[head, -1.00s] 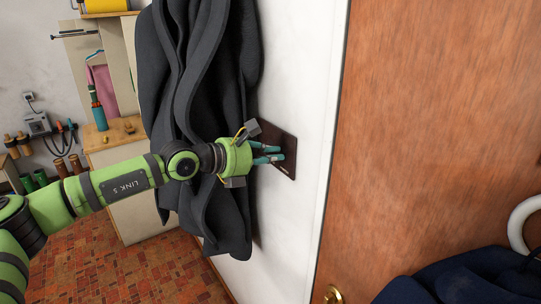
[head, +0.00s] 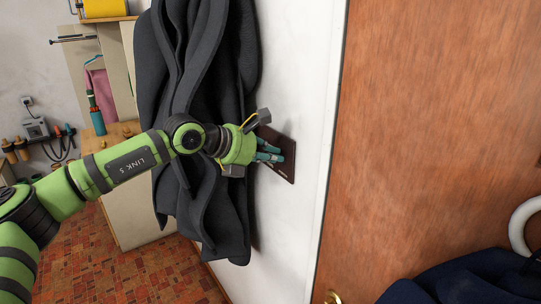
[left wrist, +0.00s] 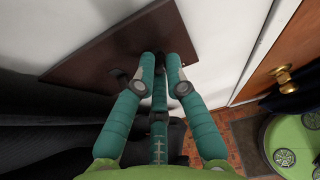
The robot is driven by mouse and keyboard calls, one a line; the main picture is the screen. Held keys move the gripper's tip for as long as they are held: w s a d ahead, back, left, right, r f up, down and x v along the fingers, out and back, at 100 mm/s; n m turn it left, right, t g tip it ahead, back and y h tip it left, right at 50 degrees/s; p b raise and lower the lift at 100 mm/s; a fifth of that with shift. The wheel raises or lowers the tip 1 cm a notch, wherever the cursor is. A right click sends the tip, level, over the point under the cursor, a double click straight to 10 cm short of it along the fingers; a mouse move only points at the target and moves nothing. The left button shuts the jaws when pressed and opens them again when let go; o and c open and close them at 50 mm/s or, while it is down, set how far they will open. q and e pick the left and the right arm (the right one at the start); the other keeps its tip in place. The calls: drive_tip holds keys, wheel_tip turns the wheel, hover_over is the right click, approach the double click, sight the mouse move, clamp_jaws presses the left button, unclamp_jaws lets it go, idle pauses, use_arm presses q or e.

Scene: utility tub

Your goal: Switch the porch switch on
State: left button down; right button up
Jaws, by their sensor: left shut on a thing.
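A dark brown switch plate (head: 287,172) is fixed to the white wall between the grey coat and the wooden door. It also shows in the left wrist view (left wrist: 105,52), with a small dark knob (left wrist: 122,77) left of the fingers. My left gripper (head: 273,153) has its teal fingertips at the plate, closed on a small switch part that the fingers mostly hide. In the left wrist view the fingertips (left wrist: 163,72) meet close to the plate face. I cannot read the plate's labels or tell which way the switch is set. My right gripper is out of view.
A dark grey coat (head: 200,60) hangs on the wall just left of the plate, behind my arm. A wooden door (head: 430,130) with a brass knob (head: 332,297) fills the right. Dark blue cloth (head: 470,275) hangs at lower right. A workbench stands far left.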

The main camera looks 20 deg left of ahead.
use_arm(q)
drive_tip(key=c, duration=1.6)
unclamp_jaws()
drive_tip(key=shift+r, duration=0.2)
drive_tip(key=shift+o, duration=0.2)
drive_tip(key=shift+f, duration=0.1)
drive_tip(key=v, duration=1.2)
